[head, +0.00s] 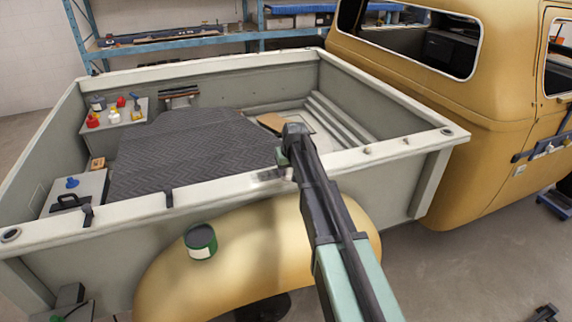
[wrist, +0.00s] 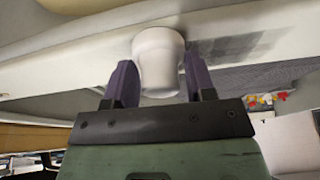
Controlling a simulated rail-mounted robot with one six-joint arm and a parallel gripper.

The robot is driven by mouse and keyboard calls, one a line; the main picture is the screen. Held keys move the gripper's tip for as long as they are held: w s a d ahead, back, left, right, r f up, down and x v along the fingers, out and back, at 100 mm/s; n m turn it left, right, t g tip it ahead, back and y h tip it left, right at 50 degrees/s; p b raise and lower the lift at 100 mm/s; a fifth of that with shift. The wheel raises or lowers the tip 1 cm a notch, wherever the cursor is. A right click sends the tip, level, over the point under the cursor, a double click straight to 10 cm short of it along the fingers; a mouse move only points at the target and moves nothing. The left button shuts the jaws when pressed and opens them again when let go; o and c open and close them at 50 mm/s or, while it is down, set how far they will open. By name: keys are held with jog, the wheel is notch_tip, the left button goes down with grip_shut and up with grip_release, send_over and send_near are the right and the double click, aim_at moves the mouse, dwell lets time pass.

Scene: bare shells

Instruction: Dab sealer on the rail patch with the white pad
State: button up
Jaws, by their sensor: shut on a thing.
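My gripper (wrist: 158,72) has two purple fingers shut on the white pad (wrist: 159,50), a rounded cup-like piece. The pad's far end meets the pale rail (wrist: 60,82) in the wrist view; whether it presses on it I cannot tell. A dark grey patch (wrist: 232,47) lies on the rail just right of the pad. In the head view, a grey smudge shows on the near bed rail (head: 268,174), beside my arm. My arm mostly hides the gripper and pad there. A green can with a dark top (head: 201,241) sits on the yellow fender.
Behind the near rail is the truck bed with a dark ribbed mat (head: 190,155). Small bottles stand on a ledge (head: 113,115) at its left. A grey box (head: 75,192) sits near the left front corner. The yellow cab (head: 455,110) rises at right.

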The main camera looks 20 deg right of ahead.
notch_tip(320, 180, up, 6)
jog(key=p, duration=0.6)
jog(key=shift+s, duration=0.1)
notch_tip(320, 180, up, 3)
jog(key=p, duration=0.3)
jog(key=shift+r, duration=0.15)
dwell(0.3)
